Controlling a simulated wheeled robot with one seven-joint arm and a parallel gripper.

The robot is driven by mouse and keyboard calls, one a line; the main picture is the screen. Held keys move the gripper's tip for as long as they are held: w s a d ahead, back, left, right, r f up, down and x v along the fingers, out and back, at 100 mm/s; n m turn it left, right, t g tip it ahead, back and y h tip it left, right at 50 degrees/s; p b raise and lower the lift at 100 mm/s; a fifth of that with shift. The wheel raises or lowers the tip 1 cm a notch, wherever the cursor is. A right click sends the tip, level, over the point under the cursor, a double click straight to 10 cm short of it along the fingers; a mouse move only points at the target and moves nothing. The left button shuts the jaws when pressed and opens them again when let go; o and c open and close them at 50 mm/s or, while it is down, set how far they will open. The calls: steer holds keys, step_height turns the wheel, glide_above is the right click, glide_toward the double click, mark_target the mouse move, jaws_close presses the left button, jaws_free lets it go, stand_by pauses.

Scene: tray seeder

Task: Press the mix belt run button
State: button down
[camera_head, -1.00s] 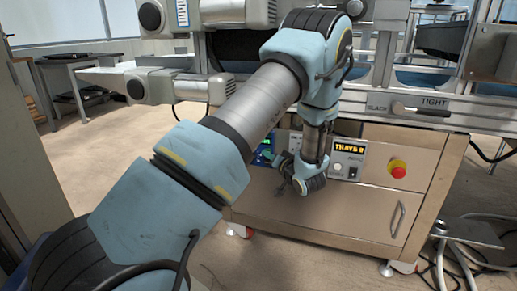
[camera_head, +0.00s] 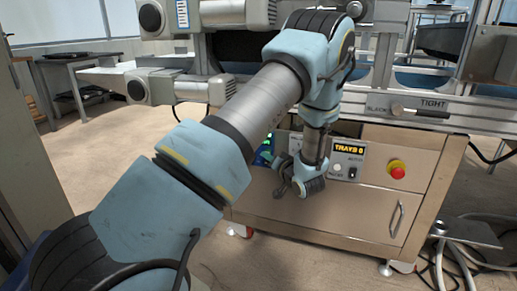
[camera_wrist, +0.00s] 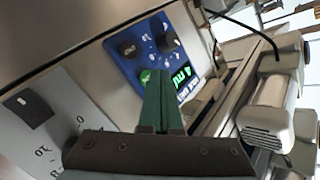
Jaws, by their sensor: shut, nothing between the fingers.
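A blue control panel (camera_wrist: 145,42) shows in the wrist view with two black knobs, a lit green display (camera_wrist: 181,77) and a small green button (camera_wrist: 145,76). Its printed labels are too small and tilted to read surely. My gripper (camera_wrist: 159,73) is shut and empty, its green fingers reaching over the panel's lower edge. The tips appear close beside the green button; I cannot tell whether they touch it. In the head view, the blue panel (camera_head: 265,149) is partly hidden by my arm, and my gripper (camera_head: 281,189) hangs in front of the cabinet.
A grey panel (camera_wrist: 50,125) with a black rocker switch lies left in the wrist view. In the head view, a TRAYS display (camera_head: 349,149) and a red stop button (camera_head: 398,172) sit right of my wrist.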

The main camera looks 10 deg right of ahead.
steer(key=s+a+p, duration=0.1)
steer(key=s+a, duration=0.2)
steer(key=s, duration=0.2)
steer(key=shift+s, duration=0.15)
stand_by(0.4)
stand_by(0.5)
steer(key=a+r+n+g+h, duration=0.2)
steer(key=a+r+g+h, duration=0.25)
steer(key=a+g, duration=0.25)
steer(key=s+a+r+n+g, duration=0.1)
steer(key=s+a+r+g, duration=0.25)
steer(key=s+a, duration=0.5)
steer(key=s+a+r+g, duration=0.2)
steer(key=s+a+g, duration=0.25)
steer(key=s, duration=0.65)
step_height(320, 180, up, 29)
steer(key=t+p, duration=0.1)
steer(key=p, duration=2.9)
steer(key=shift+w+a+r, duration=0.15)
steer(key=shift+w+a, duration=0.05)
steer(key=shift+w, duration=0.1)
